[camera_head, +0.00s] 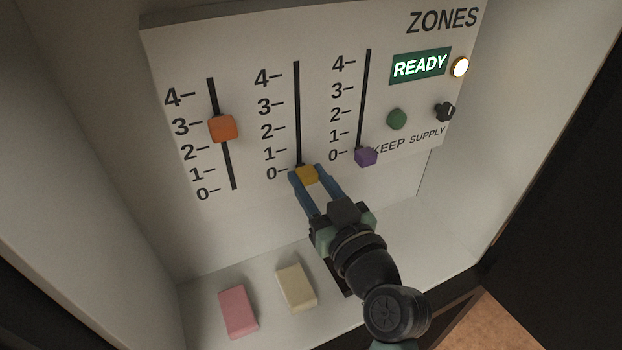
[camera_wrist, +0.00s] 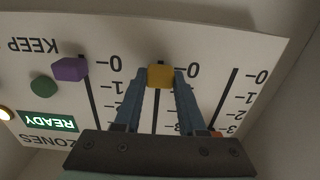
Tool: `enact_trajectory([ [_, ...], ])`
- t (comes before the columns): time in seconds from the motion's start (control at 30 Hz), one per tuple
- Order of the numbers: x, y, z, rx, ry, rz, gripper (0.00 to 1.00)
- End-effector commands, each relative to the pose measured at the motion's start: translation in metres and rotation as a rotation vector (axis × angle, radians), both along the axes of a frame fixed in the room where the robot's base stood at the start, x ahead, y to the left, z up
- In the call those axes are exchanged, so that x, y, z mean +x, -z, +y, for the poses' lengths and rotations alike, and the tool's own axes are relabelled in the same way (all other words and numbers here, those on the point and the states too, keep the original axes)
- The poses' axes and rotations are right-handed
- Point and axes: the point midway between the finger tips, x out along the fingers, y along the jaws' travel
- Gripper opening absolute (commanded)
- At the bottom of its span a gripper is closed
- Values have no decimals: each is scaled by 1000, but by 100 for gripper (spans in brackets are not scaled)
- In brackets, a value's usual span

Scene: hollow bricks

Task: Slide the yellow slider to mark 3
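The yellow slider (camera_head: 306,174) sits at the bottom of the middle track, at mark 0, on a white upright panel (camera_head: 240,50). My gripper (camera_head: 309,178) has its two blue fingers on either side of it. In the wrist view the yellow slider (camera_wrist: 160,76) lies between the fingertips (camera_wrist: 160,80), which appear to touch its sides. Mark 3 (camera_head: 264,106) of the middle scale is well above the slider, and the track there is clear.
An orange slider (camera_head: 222,128) is near mark 3 on the left track. A purple slider (camera_head: 366,157) is at 0 on the right track. A green button (camera_head: 396,118), black knob (camera_head: 445,111) and lit READY sign (camera_head: 419,65) are at right. Pink (camera_head: 238,311) and cream (camera_head: 296,287) blocks lie below.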

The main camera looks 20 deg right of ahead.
Motion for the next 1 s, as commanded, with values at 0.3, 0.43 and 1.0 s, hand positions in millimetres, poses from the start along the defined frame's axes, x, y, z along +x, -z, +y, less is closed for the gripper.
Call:
enact_trajectory([
  [0.3, 0, 0, 0, 0, 1, 0, 0],
  [0.43, 0, 0, -1, 0, 1, 0, 0],
  [1.0, 0, 0, -1, 0, 2, 0, 0],
])
